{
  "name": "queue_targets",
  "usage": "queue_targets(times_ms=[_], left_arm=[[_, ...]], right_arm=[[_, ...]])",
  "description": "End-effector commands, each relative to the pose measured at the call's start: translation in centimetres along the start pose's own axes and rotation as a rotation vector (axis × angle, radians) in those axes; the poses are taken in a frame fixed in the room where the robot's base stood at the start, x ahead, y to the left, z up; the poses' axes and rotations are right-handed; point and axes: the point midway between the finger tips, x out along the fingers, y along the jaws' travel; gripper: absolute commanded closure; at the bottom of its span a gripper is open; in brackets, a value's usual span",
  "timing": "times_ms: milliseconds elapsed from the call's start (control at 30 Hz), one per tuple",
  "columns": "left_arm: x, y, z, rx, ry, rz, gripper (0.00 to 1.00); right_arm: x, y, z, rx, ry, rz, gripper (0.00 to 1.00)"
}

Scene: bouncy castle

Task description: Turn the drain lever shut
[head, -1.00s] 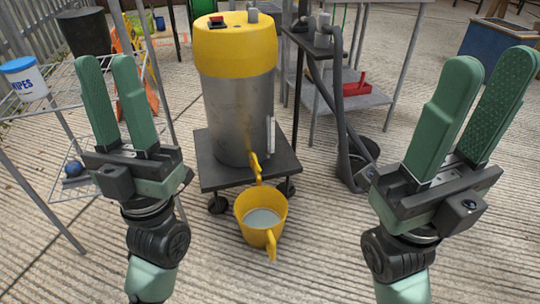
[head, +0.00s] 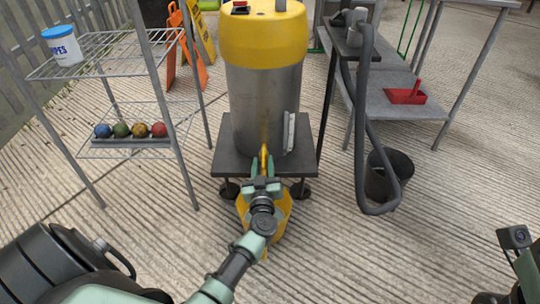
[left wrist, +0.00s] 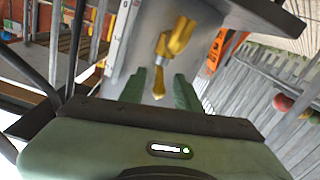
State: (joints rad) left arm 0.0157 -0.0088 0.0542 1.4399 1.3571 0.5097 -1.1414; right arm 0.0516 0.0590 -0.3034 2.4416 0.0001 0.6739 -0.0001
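The steel tank (head: 258,110) with a yellow top stands on a dark wheeled platform (head: 228,160). Its yellow drain lever (head: 264,155) sits low on the front and is partly hidden by my left gripper (head: 265,183). In the left wrist view the yellow tap and lever (left wrist: 160,80) show close up, with the handle pointing down the picture between the fingers of my left gripper (left wrist: 160,88). The fingers are open, with gaps on both sides of the handle. A yellow bucket (head: 283,212) under the drain is mostly hidden by my left arm. My right gripper (head: 518,262) is cut off at the lower right edge.
A wire rack (head: 100,55) with a wipes tub (head: 62,46) and several coloured balls (head: 140,130) stands left. A black bucket (head: 385,180) and a bent dark hose (head: 362,150) are right of the tank. A grey shelf (head: 430,130) holds a red dustpan (head: 405,95).

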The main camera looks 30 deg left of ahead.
Motion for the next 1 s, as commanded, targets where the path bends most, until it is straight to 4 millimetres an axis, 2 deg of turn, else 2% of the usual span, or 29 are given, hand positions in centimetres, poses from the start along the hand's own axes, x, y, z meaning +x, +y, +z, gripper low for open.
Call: queue_targets(times_ms=[100, 300, 633, 667, 700, 767, 1000], left_arm=[[2.1, -0.1, 0.3, -0.001, 0.004, 0.0, 0.67], [4.2, 0.0, 0.1, 0.0, 0.002, 0.001, 0.67], [4.7, 0.0, -0.1, -0.001, 0.002, 0.001, 0.67], [4.7, 0.0, -0.1, -0.001, 0.002, 0.001, 0.73], [4.7, 0.0, -0.1, -0.001, 0.002, 0.001, 0.84], [4.7, 0.0, -0.1, -0.001, 0.002, 0.001, 1.0], [4.7, 0.1, -0.1, -0.001, 0.002, 0.002, 1.0]], right_arm=[[0.0, -0.1, -0.2, -0.005, 0.026, -0.012, 0.6], [0.6, -0.3, -0.5, -0.01, 0.054, -0.024, 0.6], [0.9, -0.3, -0.5, -0.012, 0.056, -0.027, 0.6], [0.9, -0.3, -0.5, -0.012, 0.056, -0.027, 0.6], [0.9, -0.3, -0.5, -0.012, 0.056, -0.027, 0.6], [0.9, -0.3, -0.5, -0.012, 0.056, -0.027, 0.6], [0.8, -0.3, -0.5, -0.011, 0.055, -0.027, 0.6]])
